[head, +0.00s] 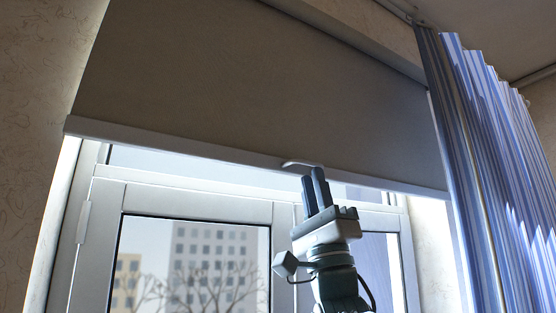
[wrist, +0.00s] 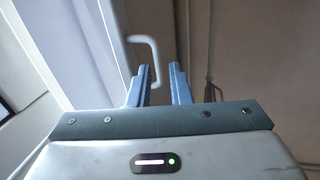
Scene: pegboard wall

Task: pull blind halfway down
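The grey-brown roller blind (head: 250,85) covers the upper part of the window, and its pale bottom bar (head: 200,148) crosses above the window sashes. A white handle (head: 300,164) sits on the bar, and it also shows in the wrist view (wrist: 153,50). My gripper (head: 313,174) points up just below the handle. Its two fingers are apart with nothing held between them. In the wrist view my gripper (wrist: 160,68) has the handle beyond its fingertips, toward the left finger. I cannot tell whether a fingertip touches the handle.
A blue striped curtain (head: 495,160) hangs at the right of the window. The white window frame (head: 200,205) stands behind my arm, with buildings outside. A patterned wall (head: 45,80) is at the left.

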